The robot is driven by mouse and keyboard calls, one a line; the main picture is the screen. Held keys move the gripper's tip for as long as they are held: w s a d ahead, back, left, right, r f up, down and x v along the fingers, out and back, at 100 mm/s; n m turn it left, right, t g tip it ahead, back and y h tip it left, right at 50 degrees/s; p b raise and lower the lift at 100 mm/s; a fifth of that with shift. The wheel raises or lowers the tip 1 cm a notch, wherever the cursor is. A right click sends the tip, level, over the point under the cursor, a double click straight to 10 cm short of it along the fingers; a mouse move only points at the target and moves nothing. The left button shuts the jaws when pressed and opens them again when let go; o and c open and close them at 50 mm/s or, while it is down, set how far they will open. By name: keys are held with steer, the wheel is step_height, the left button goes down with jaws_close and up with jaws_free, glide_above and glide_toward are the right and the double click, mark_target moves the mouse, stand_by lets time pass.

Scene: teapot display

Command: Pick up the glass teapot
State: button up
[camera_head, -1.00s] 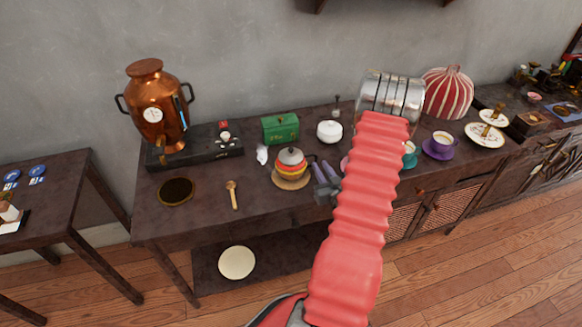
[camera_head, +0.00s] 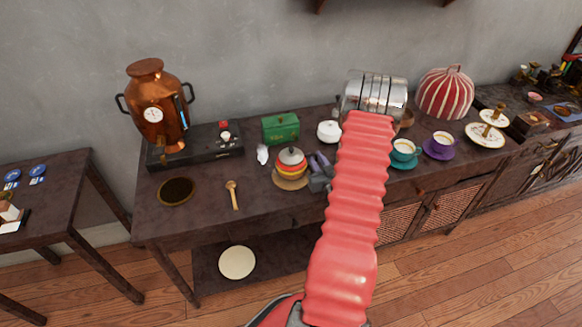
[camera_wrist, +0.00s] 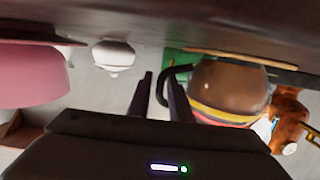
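The glass teapot (camera_head: 291,164) has a grey lid and red and yellow bands. It stands on a round wooden trivet (camera_head: 291,184) on the dark table. In the wrist view the picture is upside down, and the teapot (camera_wrist: 228,92) shows brownish glass with a dark looped handle (camera_wrist: 163,82) on its left. My gripper (camera_head: 316,161) is just right of the teapot. In the wrist view my gripper (camera_wrist: 160,78) is open, with its two fingers apart and the handle appearing between them. I cannot tell whether either finger touches the handle.
A white pot (camera_head: 329,131) and a green box (camera_head: 281,128) stand behind the teapot. A copper samovar (camera_head: 157,105) and a wooden spoon (camera_head: 233,194) are to the left. A teal cup (camera_head: 404,151) and a purple cup (camera_head: 440,144) are to the right.

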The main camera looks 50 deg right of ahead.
steer(key=shift+c, duration=0.4)
jaws_close()
steer(key=shift+r, duration=0.1)
stand_by(1.0)
